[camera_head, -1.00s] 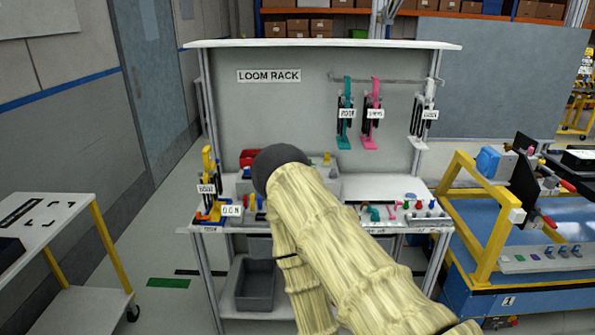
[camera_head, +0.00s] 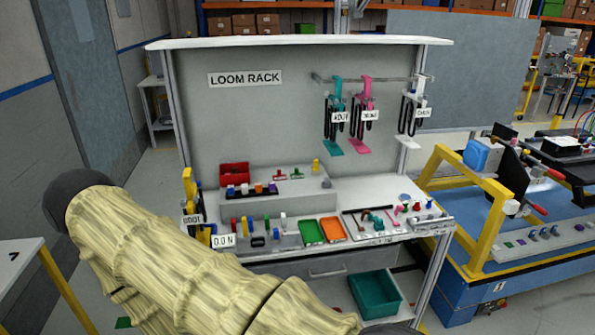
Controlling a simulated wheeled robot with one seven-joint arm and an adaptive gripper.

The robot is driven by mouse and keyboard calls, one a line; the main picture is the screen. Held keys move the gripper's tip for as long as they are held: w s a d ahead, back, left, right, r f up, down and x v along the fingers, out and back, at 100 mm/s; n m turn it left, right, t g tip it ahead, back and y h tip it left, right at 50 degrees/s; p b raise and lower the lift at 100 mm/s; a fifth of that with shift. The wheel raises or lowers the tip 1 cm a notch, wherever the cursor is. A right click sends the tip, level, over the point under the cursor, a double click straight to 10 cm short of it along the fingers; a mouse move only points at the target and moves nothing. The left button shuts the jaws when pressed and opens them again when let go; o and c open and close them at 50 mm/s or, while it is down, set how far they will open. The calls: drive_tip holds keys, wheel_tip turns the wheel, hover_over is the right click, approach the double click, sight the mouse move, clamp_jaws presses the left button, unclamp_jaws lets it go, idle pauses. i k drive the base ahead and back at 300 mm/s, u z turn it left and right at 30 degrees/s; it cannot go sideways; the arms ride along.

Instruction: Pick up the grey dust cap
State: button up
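I cannot pick out a grey dust cap for certain; the parts on the loom rack bench (camera_head: 375,190) are very small. A row of small coloured parts (camera_head: 252,188) stands on the grey raised step, and more coloured pegs (camera_head: 262,224) stand along the front edge. Several small pink, red and teal parts (camera_head: 405,207) lie at the right end. My arm, in a cream sleeve, crosses the lower left of the head view. My gripper is not in view.
A red bin (camera_head: 234,174), a green tray (camera_head: 312,232) and an orange tray (camera_head: 332,229) sit on the bench. A teal bin (camera_head: 376,293) is below. Hanging looms (camera_head: 337,110) are above. A yellow-framed blue cart (camera_head: 465,235) stands close on the right.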

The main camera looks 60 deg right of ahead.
sight(326, 183)
drive_tip(key=z, duration=0.1)
drive_tip(key=i, duration=0.7)
drive_tip(key=z, duration=1.1)
drive_tip(key=i, duration=0.6)
drive_tip(key=z, duration=0.65)
